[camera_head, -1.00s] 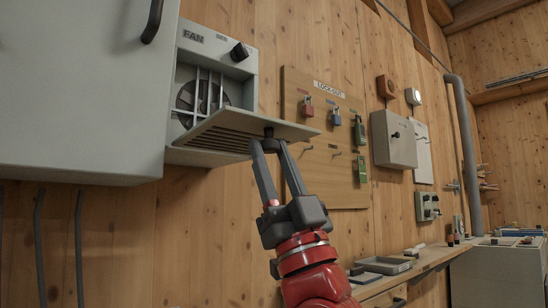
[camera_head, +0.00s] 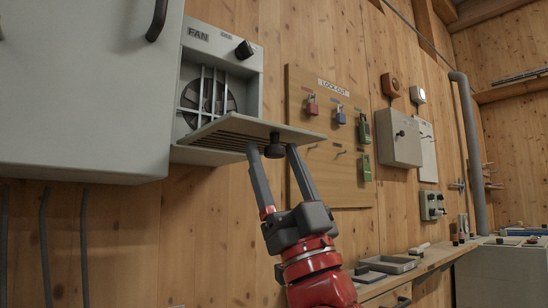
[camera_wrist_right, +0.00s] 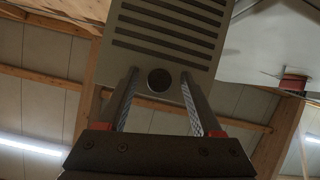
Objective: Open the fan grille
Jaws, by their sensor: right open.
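The fan box (camera_head: 220,60), labelled FAN, is on the wood wall in the head view. Its slatted grille (camera_head: 228,133) is swung down and stands out from the box, roughly level, so the fan (camera_head: 207,97) behind its bars shows. A dark round knob (camera_head: 274,148) is at the grille's outer edge. My right gripper (camera_head: 270,150) is open below the grille, its fingers on either side of the knob and apart from it. In the right wrist view the knob (camera_wrist_right: 159,80) shows between the spread fingertips, with the slats (camera_wrist_right: 170,30) beyond. My left gripper is not in view.
A large grey cabinet (camera_head: 85,90) stands close left of the fan box. A lock-out board (camera_head: 330,180) with padlocks is to the right, then a grey box (camera_head: 398,140). A shelf (camera_head: 425,262) with trays runs below right.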

